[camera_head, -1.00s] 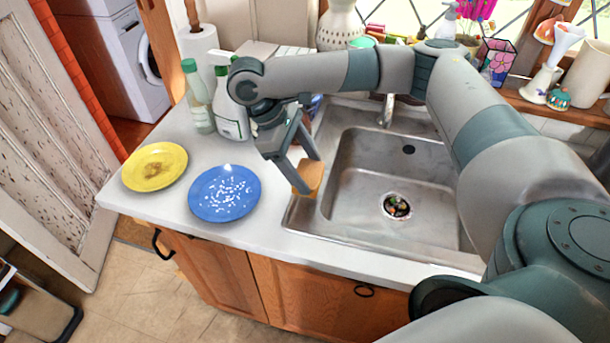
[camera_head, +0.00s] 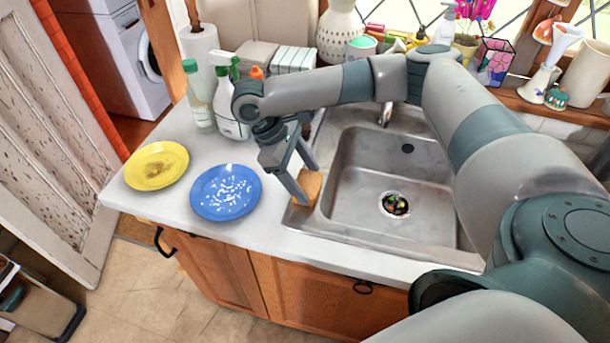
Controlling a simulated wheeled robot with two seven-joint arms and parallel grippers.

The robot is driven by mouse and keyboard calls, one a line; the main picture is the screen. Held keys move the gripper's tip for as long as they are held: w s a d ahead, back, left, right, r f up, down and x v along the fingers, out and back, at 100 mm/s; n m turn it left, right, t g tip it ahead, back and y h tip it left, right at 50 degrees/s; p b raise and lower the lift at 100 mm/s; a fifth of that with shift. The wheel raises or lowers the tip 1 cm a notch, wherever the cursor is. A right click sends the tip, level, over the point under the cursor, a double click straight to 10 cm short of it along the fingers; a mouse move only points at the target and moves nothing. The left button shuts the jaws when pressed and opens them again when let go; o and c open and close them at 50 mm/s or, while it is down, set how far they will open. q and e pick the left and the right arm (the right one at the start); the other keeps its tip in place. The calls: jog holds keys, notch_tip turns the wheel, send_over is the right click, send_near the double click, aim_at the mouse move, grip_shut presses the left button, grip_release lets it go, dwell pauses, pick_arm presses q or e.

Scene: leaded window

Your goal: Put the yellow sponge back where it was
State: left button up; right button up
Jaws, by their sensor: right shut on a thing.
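The yellow sponge (camera_head: 310,186) looks orange-yellow and is at the left rim of the steel sink (camera_head: 350,209). My right gripper (camera_head: 307,186) points down and is shut on the sponge, with one finger in front of it and the other behind. The sponge's underside is hidden, so I cannot tell whether it touches the rim. My left gripper is not in view.
A blue plate (camera_head: 226,193) with white bits and a yellow plate (camera_head: 157,166) with a brown stain stand left on the counter (camera_head: 240,236). Bottles (camera_head: 199,98) stand behind them. The sink basin is empty apart from scraps at the drain (camera_head: 396,204).

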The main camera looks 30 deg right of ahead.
jog(key=o, duration=1.4)
jog(key=shift+f, duration=0.1)
jog(key=shift+b+v, duration=0.3)
jog(key=shift+v, duration=0.5)
jog(key=b+v, duration=0.2)
jog(key=v, duration=0.8)
jog(key=shift+w+a+r, duration=0.1)
jog(key=shift+r, duration=0.2)
